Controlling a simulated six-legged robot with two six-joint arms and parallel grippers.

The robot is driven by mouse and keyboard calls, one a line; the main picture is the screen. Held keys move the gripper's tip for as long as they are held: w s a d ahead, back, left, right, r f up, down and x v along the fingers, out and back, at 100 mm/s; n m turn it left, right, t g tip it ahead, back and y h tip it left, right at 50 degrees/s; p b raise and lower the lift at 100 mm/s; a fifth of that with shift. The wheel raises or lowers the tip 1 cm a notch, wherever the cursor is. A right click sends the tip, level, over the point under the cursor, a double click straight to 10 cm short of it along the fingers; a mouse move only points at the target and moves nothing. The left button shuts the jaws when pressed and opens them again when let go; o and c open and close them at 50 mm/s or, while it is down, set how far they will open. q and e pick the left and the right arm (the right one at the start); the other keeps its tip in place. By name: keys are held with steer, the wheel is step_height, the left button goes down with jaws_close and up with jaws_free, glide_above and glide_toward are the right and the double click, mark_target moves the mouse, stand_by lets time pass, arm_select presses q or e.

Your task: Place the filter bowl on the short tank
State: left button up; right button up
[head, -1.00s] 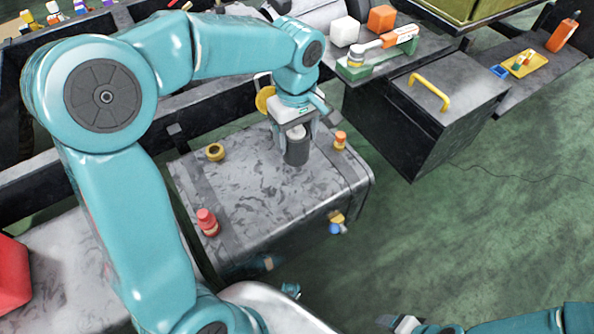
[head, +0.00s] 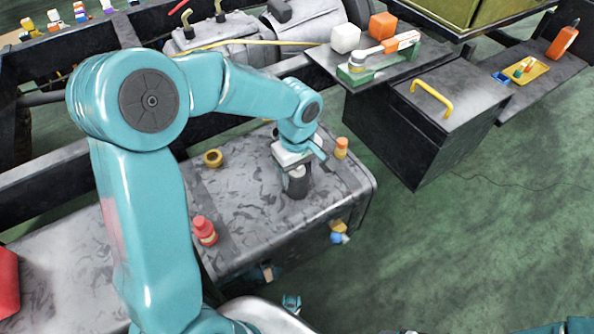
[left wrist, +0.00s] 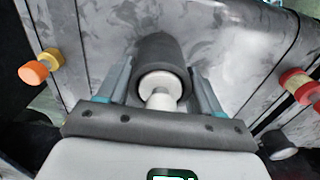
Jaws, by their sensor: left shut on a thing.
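The filter bowl (head: 296,184) is a dark grey cylinder with a pale neck, upright over the middle right of the short tank's top. The short tank (head: 245,225) is a grey, scuffed metal box with rounded edges. My left gripper (head: 295,170) points down from above and is shut on the bowl's neck. In the left wrist view, the bowl (left wrist: 162,52) lies between the two fingers of my left gripper (left wrist: 160,90). I cannot tell whether the bowl's base touches the tank. My right gripper is not clearly shown.
A black box with a yellow handle (head: 431,97) stands to the right. Green floor is open at the lower right.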

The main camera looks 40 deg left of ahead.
arm_select(q)
steer(key=o, duration=0.8)
steer(key=shift+f, duration=0.15)
steer(key=shift+c, duration=0.2)
steer(key=o, duration=0.4)
steer(key=shift+o, duration=0.2)
steer(key=shift+r, duration=0.35)
step_height(320, 180, up, 12)
steer(key=p, duration=0.3)
steer(key=shift+f, duration=0.1)
steer(key=shift+s, duration=0.15)
